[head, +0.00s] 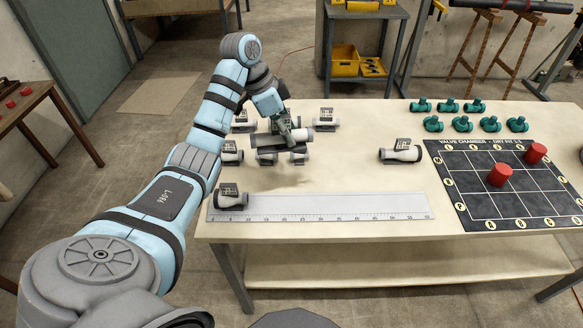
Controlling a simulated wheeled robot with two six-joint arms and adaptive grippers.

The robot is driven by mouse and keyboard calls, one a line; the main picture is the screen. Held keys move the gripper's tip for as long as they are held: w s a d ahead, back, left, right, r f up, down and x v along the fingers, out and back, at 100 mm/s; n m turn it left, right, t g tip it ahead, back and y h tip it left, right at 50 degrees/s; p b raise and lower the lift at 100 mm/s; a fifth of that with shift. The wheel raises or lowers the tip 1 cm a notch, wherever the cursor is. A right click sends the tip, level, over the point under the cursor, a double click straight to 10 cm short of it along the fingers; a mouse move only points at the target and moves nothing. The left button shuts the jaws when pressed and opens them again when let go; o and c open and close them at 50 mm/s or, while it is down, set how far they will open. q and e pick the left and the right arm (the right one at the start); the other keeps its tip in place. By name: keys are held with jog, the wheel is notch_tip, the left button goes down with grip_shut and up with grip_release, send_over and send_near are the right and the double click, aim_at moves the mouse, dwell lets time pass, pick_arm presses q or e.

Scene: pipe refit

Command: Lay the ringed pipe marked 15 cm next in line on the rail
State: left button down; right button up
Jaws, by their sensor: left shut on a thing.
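My left gripper (287,136) is over the back left of the table, shut on a white pipe (268,140) with dark ends. The held pipe lies roughly level, just above or among other pipes. I cannot tell its length mark. The rail (330,207) is a pale strip with a printed scale along the table's front. One short tagged pipe (231,201) lies at its left end; the rest of the rail is bare. My right gripper is not in view.
Several tagged pipes, such as one at the back (325,121), surround the gripper. Another pipe (401,154) lies alone to the right. Green fittings (461,124) stand at the back right. A dark gridded board (476,190) holds two red cylinders (499,175).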

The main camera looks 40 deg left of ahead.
pick_arm(q)
jog(key=shift+s+d+r+m+g+p, duration=0.35)
jog(key=shift+s+d+r+m, duration=0.25)
jog(key=shift+m, duration=0.3)
jog(key=s+f+b, duration=0.6)
jog(key=f+b, duration=0.6)
jog(key=b, duration=0.2)
jog(key=shift+h, duration=0.3)
jog(key=w+f, duration=0.2)
jog(key=f, duration=0.1)
jog(key=w+f, duration=0.1)
jog(key=f, duration=0.1)
jog(key=shift+w+f, duration=0.15)
jog(key=shift+w, duration=0.05)
jog(key=shift+s+f, duration=0.2)
jog(key=shift+f, duration=0.4)
jog(key=shift+s+f, duration=0.15)
jog(key=shift+f, duration=0.45)
jog(key=shift+s+r, duration=0.1)
jog(key=shift+s, duration=0.05)
jog(key=c, duration=1.3)
grip_release()
jog(key=shift+f, duration=0.2)
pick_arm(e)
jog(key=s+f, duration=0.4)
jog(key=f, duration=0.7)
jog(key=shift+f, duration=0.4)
